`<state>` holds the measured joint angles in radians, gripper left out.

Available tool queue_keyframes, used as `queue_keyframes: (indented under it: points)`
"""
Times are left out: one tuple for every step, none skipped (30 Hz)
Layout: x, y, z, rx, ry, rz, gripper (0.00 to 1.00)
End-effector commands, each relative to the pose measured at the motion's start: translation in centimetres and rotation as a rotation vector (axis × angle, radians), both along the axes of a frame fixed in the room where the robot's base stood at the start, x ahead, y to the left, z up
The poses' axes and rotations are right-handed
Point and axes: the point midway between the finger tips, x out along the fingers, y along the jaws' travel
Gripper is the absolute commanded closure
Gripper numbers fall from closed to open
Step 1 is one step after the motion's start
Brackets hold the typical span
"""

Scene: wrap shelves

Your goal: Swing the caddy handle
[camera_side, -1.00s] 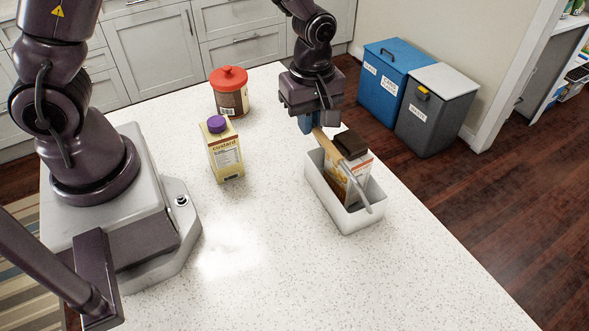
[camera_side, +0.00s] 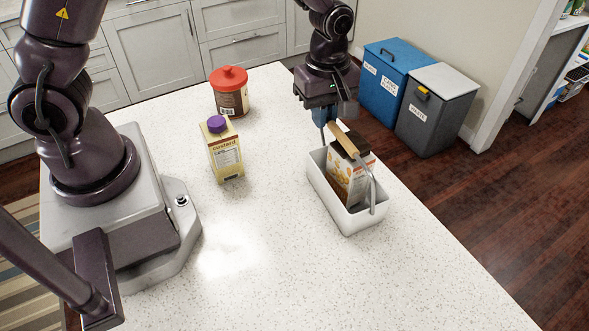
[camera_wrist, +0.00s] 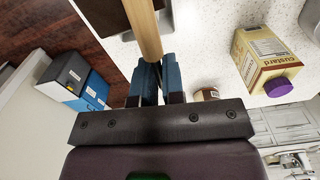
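The caddy is a white open box (camera_side: 350,222) on the counter, with a carton (camera_side: 347,184) standing in it. Its swing handle has a wooden grip (camera_side: 343,138) and a grey metal arm (camera_side: 373,190); it stands raised above the carton. In the wrist view the wooden grip (camera_wrist: 145,30) runs from the top edge down to my fingertips. My gripper (camera_side: 326,124) is at the far end of the grip, its blue fingers (camera_wrist: 158,62) close together and seemingly touching the wood from beside it. The grip overlaps one fingertip in the wrist view, so the exact contact is hidden.
A custard carton with a purple cap (camera_side: 225,158) and a red-lidded jar (camera_side: 231,100) stand left of the caddy. The counter (camera_side: 270,250) in front is clear. Its right edge runs close beside the caddy. Blue (camera_side: 385,85) and grey (camera_side: 433,115) bins stand on the floor beyond.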

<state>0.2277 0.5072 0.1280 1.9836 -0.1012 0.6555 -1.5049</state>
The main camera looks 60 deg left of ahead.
Motion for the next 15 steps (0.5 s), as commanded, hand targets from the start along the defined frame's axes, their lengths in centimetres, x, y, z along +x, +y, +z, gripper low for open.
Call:
queue_keyframes:
  points:
    - [0.3, -0.2, 0.0, -0.001, -0.002, -0.001, 0.95]
    - [0.4, -0.2, 0.1, -0.001, -0.001, -0.001, 0.95]
    - [0.6, -0.2, 0.1, -0.001, -0.001, -0.001, 0.95]
    - [0.7, -0.3, 0.1, -0.001, -0.001, -0.001, 0.96]
    - [0.9, -0.3, 0.1, -0.001, -0.001, -0.001, 0.96]
    - [1.0, -0.3, 0.1, -0.001, -0.001, -0.001, 0.96]
    - [1.1, -0.4, 0.1, -0.001, 0.0, -0.001, 0.96]
    - [1.3, -0.4, 0.1, -0.001, -0.001, -0.001, 0.96]
    - [1.5, -0.4, 0.2, -0.001, -0.001, -0.001, 0.96]
    - [1.6, -0.5, 0.2, -0.001, -0.001, -0.001, 0.96]
    - [1.7, -0.5, 0.2, -0.001, -0.001, -0.001, 0.96]
    - [1.8, -0.5, 0.2, -0.001, 0.0, -0.001, 0.96]
    - [1.9, -0.6, 0.3, -0.001, 0.0, -0.001, 0.96]
    - [2.0, -0.6, 0.3, -0.001, 0.0, -0.001, 0.96]
    - [2.1, -0.6, 0.3, -0.001, -0.001, -0.001, 0.96]
